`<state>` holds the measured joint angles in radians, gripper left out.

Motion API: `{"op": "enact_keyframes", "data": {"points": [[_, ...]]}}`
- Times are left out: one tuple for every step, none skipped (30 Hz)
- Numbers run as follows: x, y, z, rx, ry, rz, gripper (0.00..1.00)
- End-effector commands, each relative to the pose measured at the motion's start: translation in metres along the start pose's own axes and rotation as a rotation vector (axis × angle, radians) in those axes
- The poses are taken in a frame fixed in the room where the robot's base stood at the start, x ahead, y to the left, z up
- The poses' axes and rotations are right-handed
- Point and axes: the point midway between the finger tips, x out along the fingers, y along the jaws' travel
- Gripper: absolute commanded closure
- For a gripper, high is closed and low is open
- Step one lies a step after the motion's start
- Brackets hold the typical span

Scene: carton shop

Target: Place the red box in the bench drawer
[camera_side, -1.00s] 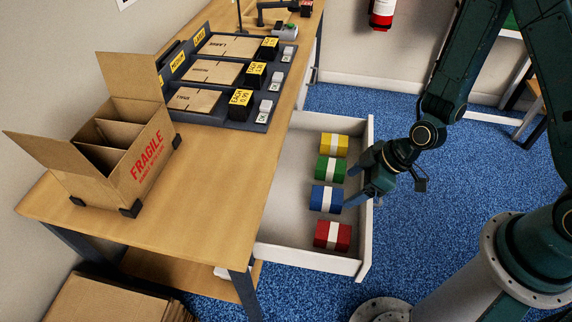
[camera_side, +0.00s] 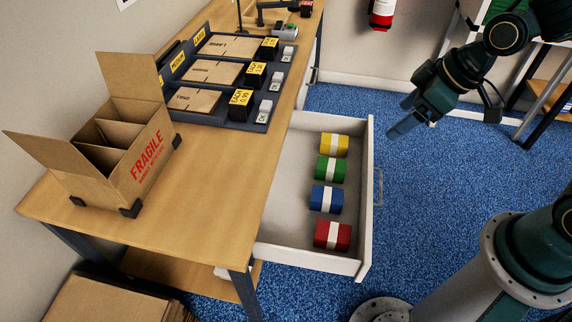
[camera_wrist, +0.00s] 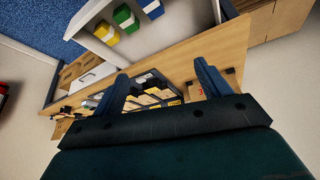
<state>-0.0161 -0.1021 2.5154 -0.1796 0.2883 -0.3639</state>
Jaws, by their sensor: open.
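The red box (camera_side: 332,236) with a white band lies in the near end of the open bench drawer (camera_side: 287,224). Blue (camera_side: 327,199), green (camera_side: 330,168) and yellow (camera_side: 334,144) boxes lie behind it in a row in the same drawer. My gripper (camera_side: 400,118) is up and to the right of the drawer, clear of all the boxes. In the wrist view its two fingers (camera_wrist: 160,82) are spread apart with nothing held between them. The wrist view also shows the yellow, green and blue boxes at the top; the red box does not show there.
The wooden bench (camera_side: 190,210) carries an open divided FRAGILE carton (camera_side: 125,172) and a dark rack with flat cartons (camera_side: 215,72). A fire extinguisher (camera_side: 382,12) hangs on the back wall.

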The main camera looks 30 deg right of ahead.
Motion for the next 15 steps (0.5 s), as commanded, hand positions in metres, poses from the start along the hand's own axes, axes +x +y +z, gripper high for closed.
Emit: {"op": "enact_keyframes", "data": {"points": [[-0.013,0.002,0.000,0.018,0.006,0.018,0.24],[-0.019,0.002,0.002,0.031,0.005,0.025,0.24],[-0.028,0.003,0.004,0.048,0.004,0.036,0.24],[-0.035,0.003,0.005,0.062,0.003,0.044,0.24],[-0.041,0.003,0.007,0.075,0.003,0.053,0.24],[-0.049,0.004,0.009,0.094,0.002,0.063,0.24],[-0.056,0.004,0.011,0.108,0.002,0.070,0.24],[-0.062,0.004,0.014,0.124,0.002,0.078,0.24],[-0.070,0.004,0.017,0.144,0.002,0.089,0.24],[-0.076,0.004,0.019,0.160,0.002,0.097,0.24],[-0.083,0.003,0.022,0.175,0.004,0.104,0.24],[-0.091,0.003,0.025,0.197,0.005,0.114,0.24],[-0.097,0.003,0.028,0.213,0.005,0.122,0.24],[-0.102,0.002,0.032,0.231,0.006,0.128,0.24],[-0.110,0.001,0.036,0.253,0.007,0.137,0.24]]}}
